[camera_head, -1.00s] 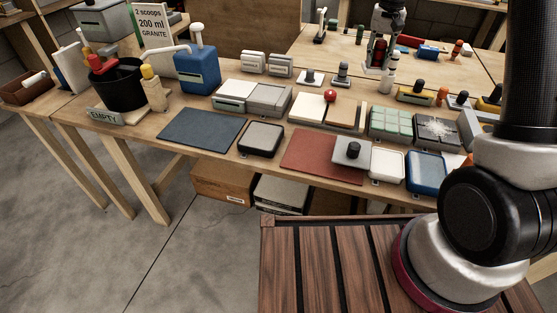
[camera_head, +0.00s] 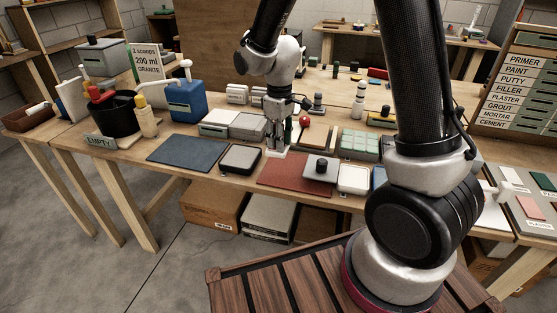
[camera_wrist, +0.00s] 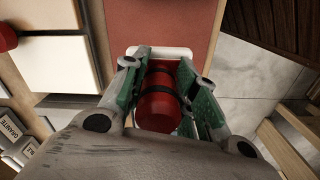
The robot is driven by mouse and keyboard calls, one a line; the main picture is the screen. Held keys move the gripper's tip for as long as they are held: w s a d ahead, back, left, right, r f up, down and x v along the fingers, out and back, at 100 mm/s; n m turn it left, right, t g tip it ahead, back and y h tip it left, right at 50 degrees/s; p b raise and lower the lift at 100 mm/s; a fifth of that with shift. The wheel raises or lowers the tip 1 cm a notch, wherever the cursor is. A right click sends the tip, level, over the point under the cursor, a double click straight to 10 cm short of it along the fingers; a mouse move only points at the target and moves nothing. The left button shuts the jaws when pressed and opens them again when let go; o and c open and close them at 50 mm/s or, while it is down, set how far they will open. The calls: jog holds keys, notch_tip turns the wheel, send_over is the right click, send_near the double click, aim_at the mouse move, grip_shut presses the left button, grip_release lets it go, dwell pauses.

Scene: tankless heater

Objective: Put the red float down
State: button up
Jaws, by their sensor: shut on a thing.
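My gripper (camera_head: 277,140) points down at the left back part of the red mat (camera_head: 285,178). In the wrist view, my gripper (camera_wrist: 165,72) is shut on the red float (camera_wrist: 160,102), with its green-lined fingers on both sides of the red handle. The handle has a dark band. A pale plate (camera_wrist: 160,53) shows beyond the handle, against the red mat (camera_wrist: 165,20). In the head view, the pale plate (camera_head: 279,154) is low by the mat's back left corner. I cannot tell whether it touches the mat or the bench.
A grey block with a black knob (camera_head: 320,168) sits on the mat's right part. A dark tray (camera_head: 240,159) is left of the mat, and a blue mat (camera_head: 187,153) lies farther left. A red ball knob (camera_head: 305,121) stands behind. The front middle of the red mat is clear.

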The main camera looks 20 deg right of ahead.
jog(key=shift+f, duration=3.05)
jog(key=shift+f, duration=0.15)
jog(key=o, duration=1)
notch_tip(320, 180, up, 12)
jog(key=shift+d+r, duration=0.1)
jog(key=shift+r, duration=0.15)
jog(key=s+d+r+m+t, duration=0.2)
jog(key=s+d+r+m, duration=0.2)
jog(key=s+d+r, duration=0.7)
jog(key=s+d+r+m, duration=0.1)
jog(key=s, duration=0.3)
jog(key=s+d+r+m+t, duration=0.1)
jog(key=s+m, duration=0.1)
jog(key=s, duration=0.1)
jog(key=s+d+r+m+t, duration=0.1)
jog(key=s, duration=0.3)
jog(key=shift+s+d+r, duration=0.15)
jog(key=shift+s+d, duration=0.05)
jog(key=shift+s, duration=0.15)
